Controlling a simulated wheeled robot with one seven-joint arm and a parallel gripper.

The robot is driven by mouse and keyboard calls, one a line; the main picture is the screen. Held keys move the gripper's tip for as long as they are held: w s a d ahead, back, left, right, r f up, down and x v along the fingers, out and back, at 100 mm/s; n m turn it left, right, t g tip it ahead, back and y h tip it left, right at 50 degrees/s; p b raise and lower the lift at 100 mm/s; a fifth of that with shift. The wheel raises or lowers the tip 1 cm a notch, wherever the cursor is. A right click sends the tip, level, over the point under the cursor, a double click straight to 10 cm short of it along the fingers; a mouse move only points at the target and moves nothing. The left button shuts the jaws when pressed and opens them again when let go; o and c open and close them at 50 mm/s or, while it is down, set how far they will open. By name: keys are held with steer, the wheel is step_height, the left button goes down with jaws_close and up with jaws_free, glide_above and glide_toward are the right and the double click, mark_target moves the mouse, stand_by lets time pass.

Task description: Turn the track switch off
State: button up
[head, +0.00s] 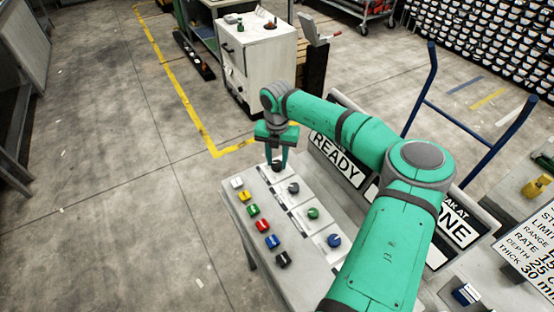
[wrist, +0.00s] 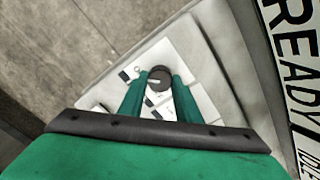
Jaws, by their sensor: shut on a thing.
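A control panel (head: 240,187) carries a row of rotary knobs on white label plates. My gripper (head: 277,163) points down at its far end, shut on the dark round knob (head: 278,167) there. In the wrist view my gripper (wrist: 158,88) has one green finger on each side of this dark knob (wrist: 158,74), which has a pale mark on its face. The label print is too small to read, so I cannot tell by name which knob is the track switch. The fingers hide the knob's sides.
Nearer on the panel are a grey knob (head: 294,188), a green knob (head: 313,213) and a blue knob (head: 334,240). Several coloured buttons run along its left side, including a yellow one (head: 244,196). A READY sign (head: 337,158) stands close to the right. Open floor lies left.

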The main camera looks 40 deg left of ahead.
steer(key=shift+n, duration=0.3)
steer(key=n, duration=0.3)
steer(key=shift+n, duration=0.3)
steer(key=n, duration=0.4)
steer(key=shift+n, duration=0.3)
steer(key=n, duration=0.4)
steer(key=shift+n, duration=2.5)
steer(key=o, duration=1.1)
steer(key=shift+c, duration=0.2)
steer(key=shift+r, duration=0.15)
